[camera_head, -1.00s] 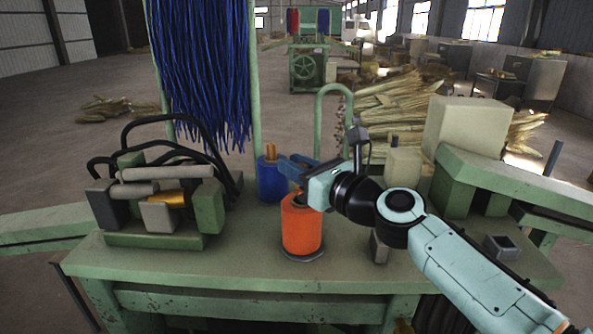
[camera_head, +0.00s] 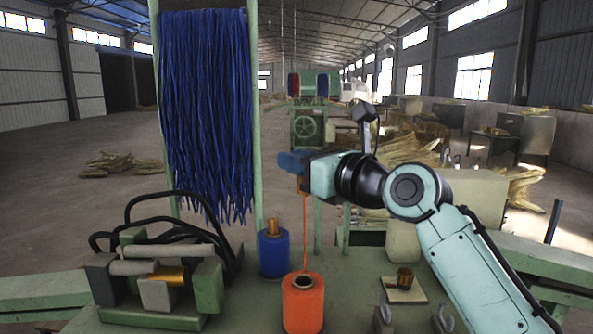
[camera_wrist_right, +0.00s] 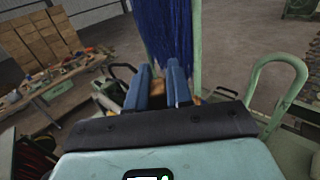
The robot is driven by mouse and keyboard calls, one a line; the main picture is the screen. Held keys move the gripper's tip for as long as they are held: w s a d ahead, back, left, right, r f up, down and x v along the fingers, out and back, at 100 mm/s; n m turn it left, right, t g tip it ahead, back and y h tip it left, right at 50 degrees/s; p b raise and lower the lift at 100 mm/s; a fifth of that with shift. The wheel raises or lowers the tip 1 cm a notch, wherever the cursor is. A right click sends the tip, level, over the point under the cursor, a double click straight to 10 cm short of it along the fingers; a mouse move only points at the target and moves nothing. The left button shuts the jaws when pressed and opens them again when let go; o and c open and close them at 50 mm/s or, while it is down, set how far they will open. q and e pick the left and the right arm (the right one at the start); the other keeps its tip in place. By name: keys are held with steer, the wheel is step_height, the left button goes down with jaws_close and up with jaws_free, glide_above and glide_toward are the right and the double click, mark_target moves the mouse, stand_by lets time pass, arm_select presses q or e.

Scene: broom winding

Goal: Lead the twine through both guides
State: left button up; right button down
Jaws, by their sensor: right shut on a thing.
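My right gripper (camera_head: 290,160) is raised above the table, its blue fingers pointing left. It is shut on the orange twine (camera_head: 304,228), which runs nearly straight down to the orange spool (camera_head: 303,306) at the table's front. The fingers also show in the right wrist view (camera_wrist_right: 158,86), but the twine cannot be made out there. Two small grey forked pieces, a left one (camera_head: 384,314) and a right one (camera_head: 443,319), stand on the table to the right of the spool; I cannot tell whether these are the guides. My left gripper is not in view.
A blue spool (camera_head: 273,255) stands behind the orange one. Blue bristles (camera_head: 208,110) hang at the left above a clamp machine with black hoses (camera_head: 160,280). A green hoop (camera_wrist_right: 277,75) rises at the right in the wrist view. A cup on a plate (camera_head: 404,283) sits right.

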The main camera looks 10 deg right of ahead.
steer(key=s+d+f+m+t+h, duration=0.1)
steer(key=s+d+f+m+h, duration=0.15)
steer(key=d+f, duration=0.4)
steer(key=s+d+f+m+t+h, duration=0.1)
steer(key=d+f+m+h, duration=0.2)
steer(key=f, duration=0.7)
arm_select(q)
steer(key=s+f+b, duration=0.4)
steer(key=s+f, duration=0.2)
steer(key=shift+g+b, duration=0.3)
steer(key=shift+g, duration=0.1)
arm_select(e)
steer(key=s+d+h, duration=0.1)
steer(key=s+d, duration=0.4)
steer(key=d, duration=0.7)
steer(key=shift+f+n, duration=0.25)
steer(key=shift+n, duration=0.1)
steer(key=shift+h, duration=0.25)
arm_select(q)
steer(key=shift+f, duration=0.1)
arm_select(e)
steer(key=shift+a, duration=0.1)
